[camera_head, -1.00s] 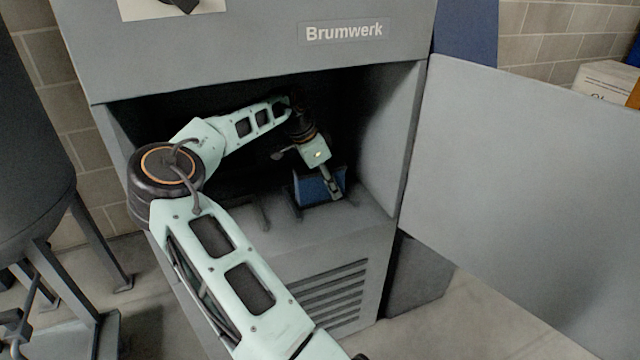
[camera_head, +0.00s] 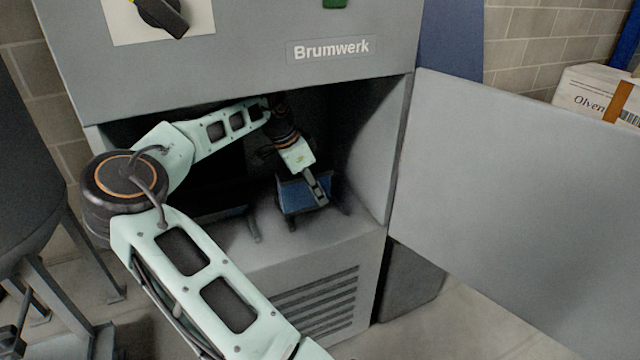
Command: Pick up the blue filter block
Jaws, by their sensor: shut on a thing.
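The blue filter block (camera_head: 296,197) is inside the open bay of the grey cabinet, right of its middle. My gripper (camera_head: 319,194) reaches in from above and is shut on the block at its right part. The gripper covers some of the block's front face, and only one finger shows clearly. The block appears slightly tilted and close above the dark rails on the bay floor. Whether it still touches them is hard to tell.
The grey Brumwerk cabinet (camera_head: 240,45) has a low top edge above my arm. Its open door (camera_head: 500,190) stands to the right. A dark tank (camera_head: 25,170) stands at left.

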